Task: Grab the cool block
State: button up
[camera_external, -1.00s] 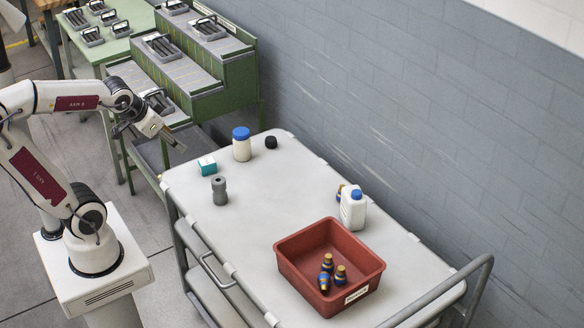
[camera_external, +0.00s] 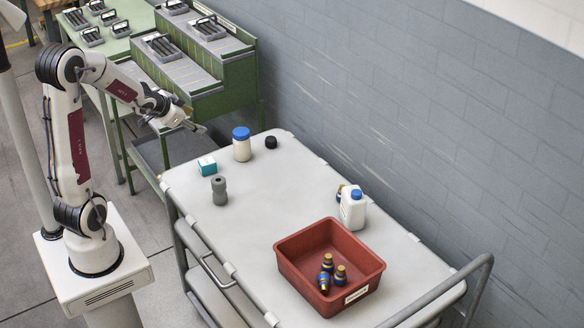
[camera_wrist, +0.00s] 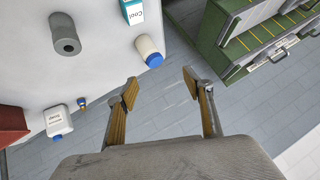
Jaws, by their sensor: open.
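The cool block (camera_external: 207,166) is a small teal and white box near the left end of the white cart top. In the wrist view the cool block (camera_wrist: 132,11) shows at the top edge, partly cut off, with a "Cool" label facing the camera. My gripper (camera_external: 198,127) is beyond the cart's far left corner, up and left of the block and apart from it. In the wrist view my gripper (camera_wrist: 160,88) has its two fingers spread, with only floor showing between them.
A blue-lidded white jar (camera_external: 242,146) stands right of the block, and a grey cylinder (camera_external: 219,191) stands in front. A black cap (camera_external: 271,142), white jug (camera_external: 353,210) and red bin (camera_external: 290,262) holding small bottles are farther right. Green stepped shelving (camera_external: 225,75) stands behind my gripper.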

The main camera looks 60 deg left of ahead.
jog(key=w+a+f+m+t+h, duration=0.1)
jog(key=w+a+f+h, duration=0.15)
jog(key=a+f, duration=0.45)
jog(key=t+h, duration=0.3)
send_near(209, 161)
jog(key=w, duration=0.3)
jog(key=shift+w+a+f+y, duration=0.15)
jog(key=shift+a+f+y, duration=0.05)
jog(key=shift+y, duration=0.05)
jog(key=shift+s+d+f+t+h, duration=0.3)
jog(key=shift+s+f+t+h, duration=0.15)
jog(key=shift+s+f, duration=0.3)
jog(key=shift+w, duration=0.1)
jog(key=shift+x, duration=1.25)
jog(key=shift+x, duration=2.6)
jog(key=shift+a+r, duration=0.1)
